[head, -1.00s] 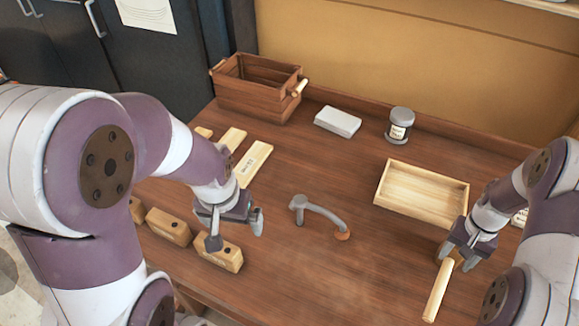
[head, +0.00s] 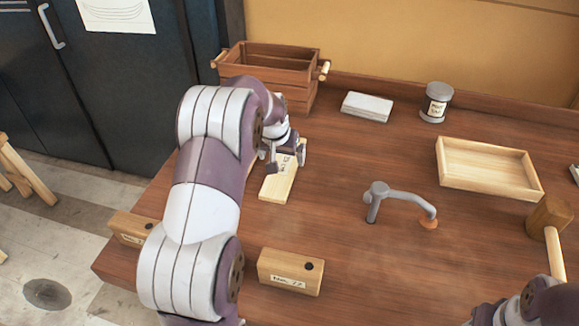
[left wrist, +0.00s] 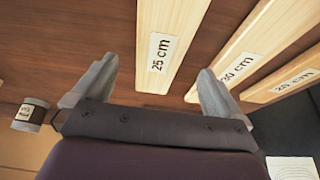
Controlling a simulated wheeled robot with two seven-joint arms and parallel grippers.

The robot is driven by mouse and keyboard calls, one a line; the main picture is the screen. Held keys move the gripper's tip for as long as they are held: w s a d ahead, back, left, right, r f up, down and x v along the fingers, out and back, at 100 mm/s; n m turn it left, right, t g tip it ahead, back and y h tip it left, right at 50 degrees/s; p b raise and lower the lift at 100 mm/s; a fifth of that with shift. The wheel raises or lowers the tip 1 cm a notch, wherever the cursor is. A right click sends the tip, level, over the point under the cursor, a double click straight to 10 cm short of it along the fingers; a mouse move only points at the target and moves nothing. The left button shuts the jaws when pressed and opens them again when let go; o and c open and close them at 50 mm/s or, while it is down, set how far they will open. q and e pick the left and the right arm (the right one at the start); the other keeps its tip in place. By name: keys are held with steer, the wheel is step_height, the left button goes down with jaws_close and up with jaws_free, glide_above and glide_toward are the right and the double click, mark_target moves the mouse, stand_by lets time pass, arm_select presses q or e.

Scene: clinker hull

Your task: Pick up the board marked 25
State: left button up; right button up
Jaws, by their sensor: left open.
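The board marked 25 cm (left wrist: 166,50) is pale wood with a white label. It lies flat on the workbench and also shows in the head view (head: 277,189), partly hidden by my gripper. My left gripper (left wrist: 158,70) is open and empty, with its fingers on either side of the board's labelled part in the picture. In the head view my left gripper (head: 287,160) is over the far part of the board. I cannot tell how high it is above it. A board marked 30 cm (left wrist: 240,58) lies beside it. Only part of my right arm shows, at the bottom right.
A third board (left wrist: 290,87) lies beyond; its label is hard to read. A wooden crate (head: 265,64) stands behind my gripper. A block (head: 291,272), a grey hooked tool (head: 400,196), a tray (head: 490,185), a mallet (head: 549,216) and a tin (head: 436,102) stand around the bench.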

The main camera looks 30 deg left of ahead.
mark_target(285, 164)
arm_select(q)
steer(key=x, duration=0.4)
steer(key=p+x, duration=0.1)
steer(key=x, duration=0.1)
steer(key=shift+w+a+r, duration=0.1)
steer(key=shift+w+r, duration=0.1)
steer(key=shift+w, duration=0.1)
steer(key=shift+s, duration=0.1)
steer(key=c, duration=1.1)
steer(key=shift+r, duration=0.1)
steer(key=shift+c, duration=0.2)
